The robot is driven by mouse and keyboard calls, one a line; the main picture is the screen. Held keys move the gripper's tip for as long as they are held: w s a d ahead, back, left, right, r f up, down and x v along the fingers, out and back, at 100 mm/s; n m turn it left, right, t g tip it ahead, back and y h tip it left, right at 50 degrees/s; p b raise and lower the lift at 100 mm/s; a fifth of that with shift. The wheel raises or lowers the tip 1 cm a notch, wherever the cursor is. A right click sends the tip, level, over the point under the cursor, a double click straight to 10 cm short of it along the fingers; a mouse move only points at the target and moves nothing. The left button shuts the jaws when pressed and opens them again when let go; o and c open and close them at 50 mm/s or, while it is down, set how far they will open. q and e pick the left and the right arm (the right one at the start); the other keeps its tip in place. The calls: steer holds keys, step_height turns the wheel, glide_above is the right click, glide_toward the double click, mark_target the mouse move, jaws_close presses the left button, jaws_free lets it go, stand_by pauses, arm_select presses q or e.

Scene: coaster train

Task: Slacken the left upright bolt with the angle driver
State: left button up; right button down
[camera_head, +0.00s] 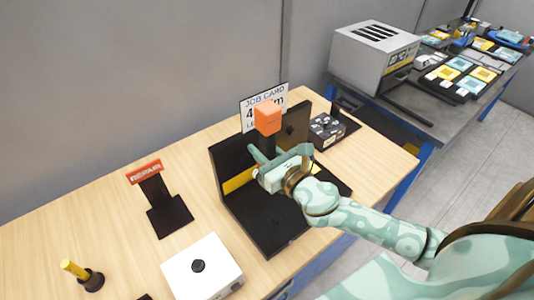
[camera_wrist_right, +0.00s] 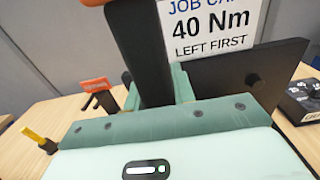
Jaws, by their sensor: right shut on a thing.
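My right gripper (camera_head: 270,163) is shut on the angle driver (camera_head: 267,118), which has an orange block on top and a black body. In the right wrist view the driver's black body (camera_wrist_right: 140,45) rises between the green fingers (camera_wrist_right: 158,88). The gripper is over a black fixture (camera_head: 268,232) with a flat base, a left upright plate (camera_head: 228,163) and a right upright plate (camera_head: 297,119). I cannot make out the left upright bolt or whether the driver touches it. My left gripper is not in view.
A job card (camera_head: 249,108) behind the fixture reads 40 Nm, left first. A black box with dials (camera_head: 325,129) stands to the right. At left are a REPAIR stand (camera_head: 146,172), a white box with black knob (camera_head: 213,250) and a yellow-handled piece (camera_head: 74,268). Bare wood lies left.

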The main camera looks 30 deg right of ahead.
steer(key=w, duration=0.3)
steer(key=shift+a+r, duration=0.15)
steer(key=shift+a, duration=0.05)
steer(key=shift+r, duration=0.15)
steer(key=shift+w, duration=0.1)
stand_by(0.4)
steer(key=shift+w+a+p, duration=0.15)
steer(key=shift+w+p, duration=0.15)
steer(key=shift+w, duration=0.55)
steer(key=shift+w+a, duration=0.1)
steer(key=shift+w, duration=0.75)
stand_by(1.8)
